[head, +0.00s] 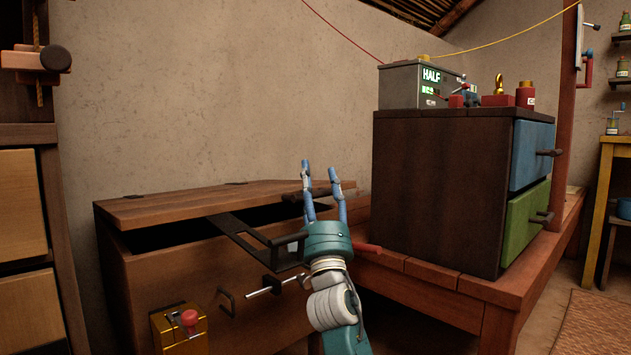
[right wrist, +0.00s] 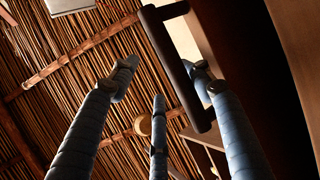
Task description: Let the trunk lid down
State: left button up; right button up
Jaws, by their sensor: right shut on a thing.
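The wooden trunk (head: 150,275) stands against the wall at lower left. Its brown lid (head: 190,203) is a little raised, with a dark gap under its front edge. A dark bar handle (head: 291,196) sits near the lid's right front. My right gripper (head: 322,178) is at this handle and shut on it, its blue fingers pointing up. In the right wrist view the dark handle (right wrist: 176,68) lies between the fingers, close against the right one. A black metal bracket (head: 238,240) juts from the gap. My left gripper is out of view.
A dark cabinet (head: 435,190) with blue and green drawers stands on a red-brown bench (head: 430,285) to the right. A yellow box with a red knob (head: 188,318) and a metal crank (head: 272,285) are at the trunk's front. A drawer unit (head: 20,205) stands at left.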

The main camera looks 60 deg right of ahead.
jog(key=shift+s+a+r+h, duration=0.1)
jog(key=shift+s+r+h, duration=0.05)
jog(key=shift+r+h, duration=0.2)
jog(key=s+a+f+b, duration=0.2)
jog(key=a+f+b, duration=0.3)
jog(key=f, duration=0.6)
jog(key=shift+s+a, duration=0.2)
dwell(0.6)
jog(key=shift+w+f, duration=0.15)
jog(key=shift+f, duration=0.05)
dwell(0.3)
jog(key=shift+f, duration=0.1)
jog(key=shift+d+p, duration=0.1)
jog(key=shift+p, duration=0.2)
